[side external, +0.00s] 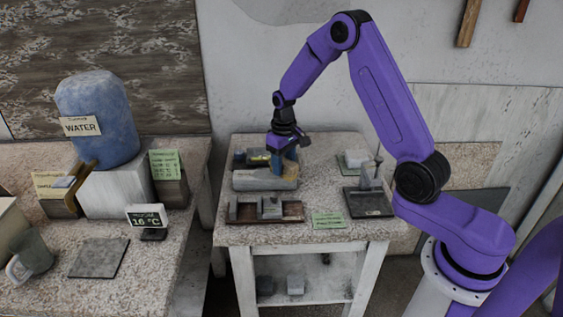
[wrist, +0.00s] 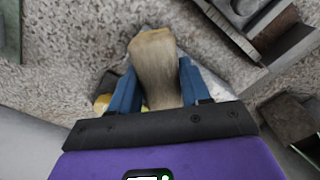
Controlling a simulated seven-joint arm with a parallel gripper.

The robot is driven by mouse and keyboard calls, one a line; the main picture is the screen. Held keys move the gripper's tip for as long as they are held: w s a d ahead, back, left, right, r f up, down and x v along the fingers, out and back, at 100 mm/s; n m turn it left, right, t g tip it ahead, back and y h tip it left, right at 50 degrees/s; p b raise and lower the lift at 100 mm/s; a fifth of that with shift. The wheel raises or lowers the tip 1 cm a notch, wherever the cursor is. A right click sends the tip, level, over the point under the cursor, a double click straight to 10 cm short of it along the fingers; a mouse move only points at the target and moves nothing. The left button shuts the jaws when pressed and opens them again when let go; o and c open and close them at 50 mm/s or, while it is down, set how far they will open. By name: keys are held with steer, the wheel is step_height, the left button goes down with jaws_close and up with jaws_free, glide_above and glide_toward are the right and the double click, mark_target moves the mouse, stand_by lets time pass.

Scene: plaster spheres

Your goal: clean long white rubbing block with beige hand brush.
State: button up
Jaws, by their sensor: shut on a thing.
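My gripper (side external: 284,160) is over the back part of the small speckled table. Its blue fingers are shut on the beige hand brush (wrist: 155,62), one finger on each side in the wrist view. The brush also shows as a small tan patch (side external: 291,169) below the fingers in the side view. The long white rubbing block (side external: 258,181) lies on the table by the gripper, with the brush at its right end. I cannot tell whether the brush touches it. The fingers hide part of the area behind.
A brown tray (side external: 293,212) with grey blocks lies in front. A green label (side external: 328,220) lies near the front edge. A dark metal stand (side external: 368,198) and a pale block (side external: 354,158) are on the right. A blue water container (side external: 97,120) stands on the left bench.

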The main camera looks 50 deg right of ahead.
steer(key=shift+s, duration=0.5)
steer(key=shift+w, duration=0.1)
steer(key=shift+w, duration=2.15)
steer(key=shift+s, duration=2.2)
